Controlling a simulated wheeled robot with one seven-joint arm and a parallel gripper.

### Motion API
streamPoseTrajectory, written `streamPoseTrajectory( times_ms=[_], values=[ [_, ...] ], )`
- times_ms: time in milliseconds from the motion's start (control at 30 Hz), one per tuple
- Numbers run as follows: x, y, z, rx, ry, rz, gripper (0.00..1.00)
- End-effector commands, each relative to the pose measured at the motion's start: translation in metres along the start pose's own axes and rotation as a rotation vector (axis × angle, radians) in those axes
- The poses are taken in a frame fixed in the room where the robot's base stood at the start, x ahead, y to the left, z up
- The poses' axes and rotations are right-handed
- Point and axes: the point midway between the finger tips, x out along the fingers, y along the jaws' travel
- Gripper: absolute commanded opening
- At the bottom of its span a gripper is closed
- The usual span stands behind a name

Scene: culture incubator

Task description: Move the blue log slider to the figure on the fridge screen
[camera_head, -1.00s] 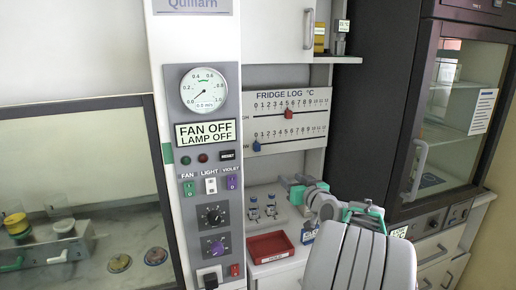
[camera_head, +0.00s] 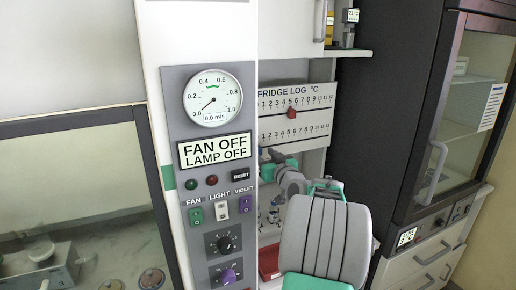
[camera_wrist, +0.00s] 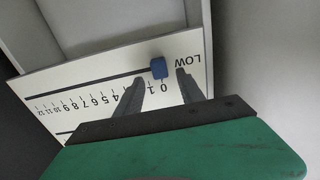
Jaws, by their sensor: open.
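The fridge log board (camera_head: 318,104) carries two scales numbered up to 12. The blue slider (camera_wrist: 159,68) shows in the wrist view at the LOW end of its scale, near 0. In the head view the blue slider is hidden behind the white column and my arm. My gripper (camera_wrist: 161,75) is open, its two fingers reaching toward the board on either side of the blue slider, without visibly gripping it. In the head view my gripper (camera_head: 272,156) is at the lower left of the board. The fridge screen (camera_head: 407,237) is lit, but its figure is too small to read.
A red slider (camera_head: 291,112) sits near 5 on the upper scale. The white column with the fan panel (camera_head: 212,150) stands close left of my gripper. The dark fridge (camera_head: 385,110) stands to the right. A red tray (camera_head: 268,262) lies below, partly hidden.

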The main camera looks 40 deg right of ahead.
Motion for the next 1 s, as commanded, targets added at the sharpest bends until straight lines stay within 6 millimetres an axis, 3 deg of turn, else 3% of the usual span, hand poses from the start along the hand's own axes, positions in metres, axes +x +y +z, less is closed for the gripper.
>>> streamPoseTrajectory(
  times_ms=[200,467,1000],
  values=[
    [0.029,-0.001,-0.001,0.001,-0.002,-0.002,0.45],
    [0.032,-0.003,0.000,0.000,0.000,-0.004,0.45],
    [0.032,-0.003,0.000,0.001,0.000,-0.004,0.01]
  ],
)
